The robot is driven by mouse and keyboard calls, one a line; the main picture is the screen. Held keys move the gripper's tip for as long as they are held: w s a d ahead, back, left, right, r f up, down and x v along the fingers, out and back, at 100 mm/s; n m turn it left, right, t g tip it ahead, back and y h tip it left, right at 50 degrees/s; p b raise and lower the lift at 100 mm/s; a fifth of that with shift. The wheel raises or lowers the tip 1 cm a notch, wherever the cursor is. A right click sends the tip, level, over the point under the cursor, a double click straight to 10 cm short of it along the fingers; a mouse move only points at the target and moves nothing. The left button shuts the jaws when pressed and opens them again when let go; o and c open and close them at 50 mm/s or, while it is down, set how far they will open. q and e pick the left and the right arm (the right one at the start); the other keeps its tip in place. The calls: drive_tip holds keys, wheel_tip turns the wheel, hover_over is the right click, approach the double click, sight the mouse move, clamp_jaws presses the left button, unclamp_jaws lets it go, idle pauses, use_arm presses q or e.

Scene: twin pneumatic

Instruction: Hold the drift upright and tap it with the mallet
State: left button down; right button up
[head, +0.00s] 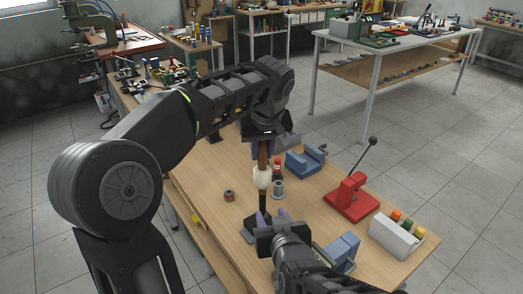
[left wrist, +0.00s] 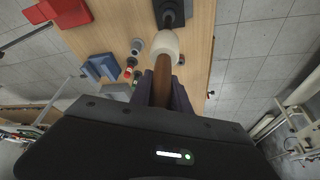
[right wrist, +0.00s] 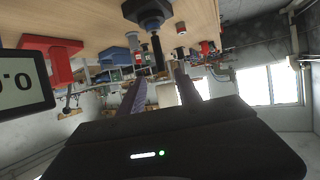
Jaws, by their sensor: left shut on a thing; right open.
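My left gripper (head: 262,140) is shut on the brown handle of the mallet, and its fingers (left wrist: 170,85) show around it. The mallet's cream head (head: 262,178) points down; it also shows in the left wrist view (left wrist: 165,45). The drift, a dark rod (head: 262,199), stands upright just below the head; I cannot tell if they touch. In the right wrist view the dark rod (right wrist: 157,52) extends from a dark block (right wrist: 147,12) on the table. My right gripper (head: 272,216) is open near the rod, its purple fingers (right wrist: 162,90) apart and not closed on it.
A red lever press (head: 350,196), a blue block fixture (head: 305,161) and a white tray with coloured cylinders (head: 395,238) stand to the right. A grey cylinder (head: 278,189) is close beside the drift. A small brownish ring (head: 229,196) lies left. A display (right wrist: 22,85) shows in the right wrist view.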

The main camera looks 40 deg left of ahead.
sight(263, 200)
drive_tip(key=shift+b+x, duration=0.6)
drive_tip(key=shift+x, duration=5.45)
drive_tip(key=shift+s, duration=0.1)
clamp_jaws()
